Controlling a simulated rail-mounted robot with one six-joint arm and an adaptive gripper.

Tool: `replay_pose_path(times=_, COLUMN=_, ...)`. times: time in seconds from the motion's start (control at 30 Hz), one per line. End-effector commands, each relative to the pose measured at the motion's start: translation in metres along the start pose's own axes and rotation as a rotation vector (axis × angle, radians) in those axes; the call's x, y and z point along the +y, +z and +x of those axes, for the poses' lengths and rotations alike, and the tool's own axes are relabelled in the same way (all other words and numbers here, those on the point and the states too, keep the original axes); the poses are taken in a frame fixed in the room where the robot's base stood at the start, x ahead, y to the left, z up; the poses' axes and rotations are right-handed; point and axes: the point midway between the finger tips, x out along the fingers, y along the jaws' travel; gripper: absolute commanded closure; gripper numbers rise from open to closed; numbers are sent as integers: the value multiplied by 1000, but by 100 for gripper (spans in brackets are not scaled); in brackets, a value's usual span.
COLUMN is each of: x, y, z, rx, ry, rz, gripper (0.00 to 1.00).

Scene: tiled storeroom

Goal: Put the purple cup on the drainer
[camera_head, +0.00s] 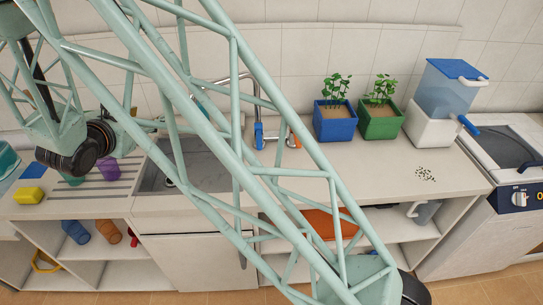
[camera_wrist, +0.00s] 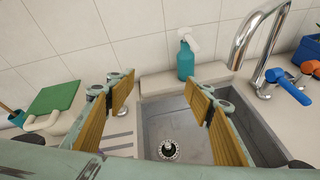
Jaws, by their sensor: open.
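The purple cup (camera_head: 109,168) stands on the grooved drainer (camera_head: 92,194) left of the sink, close to my wrist in the head view. In the head view my arm and wrist hide the gripper's fingertips. A strip of the drainer (camera_wrist: 119,143) shows between the fingers, left of the sink.
A teal cup (camera_head: 72,180) is beside the purple cup, partly hidden by my wrist. A yellow block (camera_head: 29,195) lies further left. A spray bottle (camera_wrist: 186,58) and a tall tap (camera_wrist: 250,45) stand behind the sink. Blue (camera_head: 334,124) and green (camera_head: 380,123) planters stand right.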

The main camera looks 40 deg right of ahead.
Motion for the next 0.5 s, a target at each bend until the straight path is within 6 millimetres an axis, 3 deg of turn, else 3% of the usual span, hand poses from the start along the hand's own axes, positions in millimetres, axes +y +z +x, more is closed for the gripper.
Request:
replay_pose_path(times=0.2, x=-46, y=52, z=-10, rx=-8, ry=-105, rz=135, gripper=52)
replay_pose_path(times=0.5, x=-111, y=108, z=-33, rx=-12, ry=-244, rz=323, gripper=52)
